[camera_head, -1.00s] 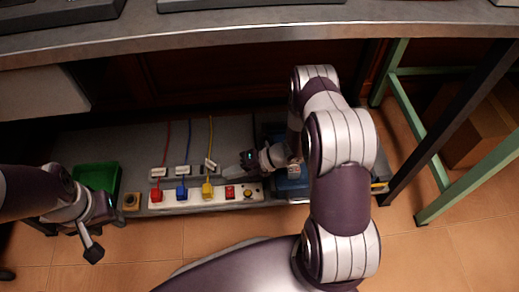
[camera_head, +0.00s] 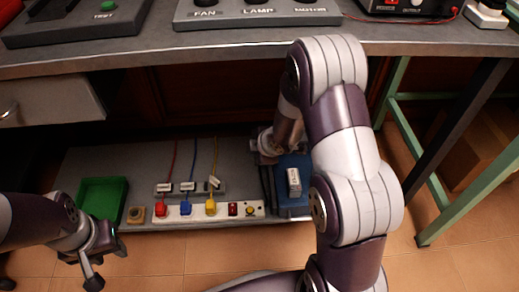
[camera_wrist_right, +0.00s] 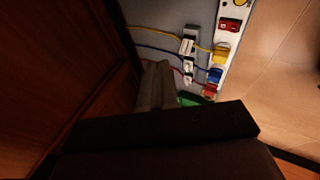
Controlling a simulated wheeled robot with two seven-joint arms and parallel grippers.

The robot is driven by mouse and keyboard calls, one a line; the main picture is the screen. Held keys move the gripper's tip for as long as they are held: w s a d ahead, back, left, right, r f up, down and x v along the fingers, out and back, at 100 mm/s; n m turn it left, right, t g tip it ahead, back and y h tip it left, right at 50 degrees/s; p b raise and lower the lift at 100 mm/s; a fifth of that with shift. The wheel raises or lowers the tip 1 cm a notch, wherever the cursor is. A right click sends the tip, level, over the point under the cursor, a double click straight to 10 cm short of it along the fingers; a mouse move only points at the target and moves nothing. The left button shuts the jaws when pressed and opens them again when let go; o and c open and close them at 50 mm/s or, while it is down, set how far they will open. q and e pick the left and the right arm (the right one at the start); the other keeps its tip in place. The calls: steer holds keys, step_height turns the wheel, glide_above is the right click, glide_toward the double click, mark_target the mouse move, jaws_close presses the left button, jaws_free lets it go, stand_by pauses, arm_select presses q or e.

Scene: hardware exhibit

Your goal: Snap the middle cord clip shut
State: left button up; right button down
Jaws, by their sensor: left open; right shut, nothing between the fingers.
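The middle cord clip (camera_head: 188,187) is white, on the blue cord in the head view, and looks flat. It also shows in the right wrist view (camera_wrist_right: 188,65). The left clip (camera_head: 165,188) on the red cord looks flat too. The right clip (camera_head: 213,183) on the yellow cord has a white part tilted up. My right gripper (camera_wrist_right: 155,85) is shut and empty, apart from the clips; in the head view it is back and right of them, its tips partly hidden. My left gripper (camera_head: 96,264) is open and empty, in front of the green tray, far left of the clips.
A white power strip (camera_head: 184,216) with red, blue and yellow plugs lies in front of the clips. A green tray (camera_head: 103,201) is at left. A blue box (camera_head: 292,203) stands at right. The tabletop (camera_head: 150,71) overhangs this low shelf (camera_head: 135,162).

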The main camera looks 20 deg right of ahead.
steer(key=shift+s+d+r+m+h, duration=0.15)
steer(key=shift+s+r+m+h, duration=0.1)
steer(key=shift+s+r+m, duration=0.35)
steer(key=shift+s+d+r+m+h, duration=0.15)
steer(key=shift+s+r+m+h, duration=0.1)
steer(key=shift+r+m, duration=0.4)
steer(key=shift+f, duration=0.2)
steer(key=s+r+m+g+h+p, duration=0.1)
steer(key=s+r+m+g+p, duration=0.65)
steer(key=s+r+m, duration=0.6)
steer(key=s+a+r+t+p, duration=0.1)
steer(key=r+p, duration=2)
steer(key=s+a+r+t+p, duration=0.1)
steer(key=s+a+r+p, duration=0.1)
steer(key=r+p, duration=1.9)
steer(key=shift+s+a+r+n+p, duration=0.25)
steer(key=shift+n+p, duration=0.15)
